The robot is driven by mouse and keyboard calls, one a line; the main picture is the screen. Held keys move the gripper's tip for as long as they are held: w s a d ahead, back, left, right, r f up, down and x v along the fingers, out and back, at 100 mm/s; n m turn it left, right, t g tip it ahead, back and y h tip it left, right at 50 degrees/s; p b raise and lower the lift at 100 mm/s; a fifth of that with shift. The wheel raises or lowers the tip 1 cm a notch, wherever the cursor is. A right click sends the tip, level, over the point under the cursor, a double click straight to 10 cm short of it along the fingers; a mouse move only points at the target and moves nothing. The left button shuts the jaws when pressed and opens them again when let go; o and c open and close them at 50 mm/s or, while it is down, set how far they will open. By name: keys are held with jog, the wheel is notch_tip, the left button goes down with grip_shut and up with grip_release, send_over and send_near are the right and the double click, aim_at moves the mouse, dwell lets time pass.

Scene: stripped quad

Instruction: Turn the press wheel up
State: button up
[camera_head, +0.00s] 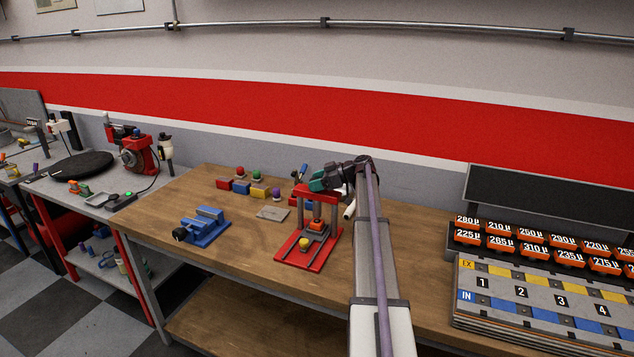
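The press (291,257) is a red frame with a red base and grey uprights, standing on the wooden workbench. A small yellow piece (304,243) sits on its base under the grey ram. My gripper (320,185) is at the top of the press, just above its red crossbar (303,194). I cannot make out the press wheel; my gripper and wrist cover that area. The fingers are too small and too covered to tell whether they are open, shut or touching anything.
A blue vise (204,224) stands left of the press. Coloured blocks (240,187) with round knobs and a grey plate (272,213) lie behind it. At right are a stacked numbered board (540,290) and orange labelled boxes (530,245). Bare wood shows in front of the press.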

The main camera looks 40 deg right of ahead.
jog(key=o, duration=0.4)
jog(key=shift+c, duration=0.2)
jog(key=p+v, duration=0.4)
jog(key=v, duration=0.6)
jog(key=shift+s+d, duration=0.2)
jog(key=shift+d, duration=0.1)
jog(key=shift+r, duration=0.15)
